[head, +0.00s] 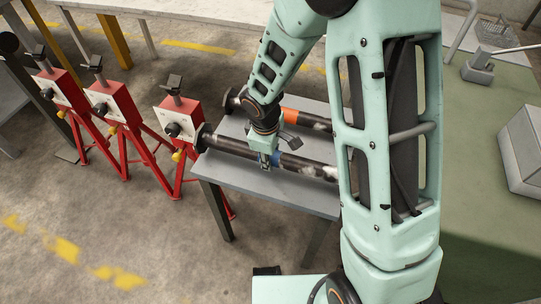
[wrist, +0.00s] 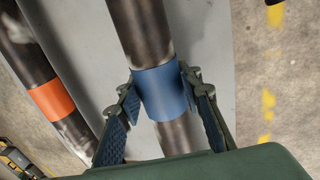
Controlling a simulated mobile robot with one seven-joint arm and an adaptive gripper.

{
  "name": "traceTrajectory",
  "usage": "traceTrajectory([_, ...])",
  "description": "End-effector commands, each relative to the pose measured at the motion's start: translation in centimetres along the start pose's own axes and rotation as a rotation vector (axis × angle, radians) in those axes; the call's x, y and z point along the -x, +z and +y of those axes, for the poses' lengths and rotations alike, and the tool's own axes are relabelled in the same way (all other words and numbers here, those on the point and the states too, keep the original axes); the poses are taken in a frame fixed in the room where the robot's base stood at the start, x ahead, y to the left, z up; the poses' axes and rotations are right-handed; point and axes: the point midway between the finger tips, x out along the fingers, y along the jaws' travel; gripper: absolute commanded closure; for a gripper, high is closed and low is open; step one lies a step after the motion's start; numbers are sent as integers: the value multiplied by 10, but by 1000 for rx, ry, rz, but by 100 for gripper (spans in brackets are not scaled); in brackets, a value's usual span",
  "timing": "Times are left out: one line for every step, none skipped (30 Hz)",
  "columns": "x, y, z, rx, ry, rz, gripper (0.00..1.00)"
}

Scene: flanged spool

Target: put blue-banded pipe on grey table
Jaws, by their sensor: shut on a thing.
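The blue-banded pipe (head: 232,147) is dark, with a flange at its left end, and lies across the grey table (head: 240,177). My gripper (head: 268,160) comes down on it from above. In the wrist view my gripper (wrist: 162,100) has one finger on each side of the blue band (wrist: 160,88), shut on it. The pipe is level with the tabletop or just above it; I cannot tell whether it touches. Its right end is hidden behind my arm in the head view.
An orange-banded pipe (head: 290,116) lies parallel behind, on the same table; it also shows in the wrist view (wrist: 50,99). Several red stands (head: 178,118) stand left of the table. A green surface (head: 480,190) with a grey box (head: 525,150) is at the right.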

Motion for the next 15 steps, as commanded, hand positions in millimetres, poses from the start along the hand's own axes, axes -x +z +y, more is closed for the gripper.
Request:
traceTrajectory([1, -1, 2, 0, 3, 3, 100])
traceTrajectory([0, -1, 1, 0, 3, 3, 100])
traceTrajectory([-1, -1, 1, 0, 3, 3, 100])
traceTrajectory([-1, -1, 1, 0, 3, 3, 100])
traceTrajectory([-2, -1, 1, 0, 3, 3, 100])
traceTrajectory([-3, -1, 1, 0, 3, 3, 100])
traceTrajectory([-4, -1, 1, 0, 3, 3, 100])
traceTrajectory([-5, -1, 0, 0, 3, 3, 100])
traceTrajectory([-6, -1, 0, 0, 3, 3, 100])
traceTrajectory([-6, -1, 0, 0, 3, 3, 100])
traceTrajectory([-7, -1, 0, 0, 3, 3, 100])
traceTrajectory([-8, -1, 0, 0, 3, 3, 100])
traceTrajectory([-9, -1, 0, 0, 3, 3, 100])
traceTrajectory([-10, -1, -1, 0, 3, 3, 100])
traceTrajectory([-10, -1, -1, 0, 3, 3, 100])
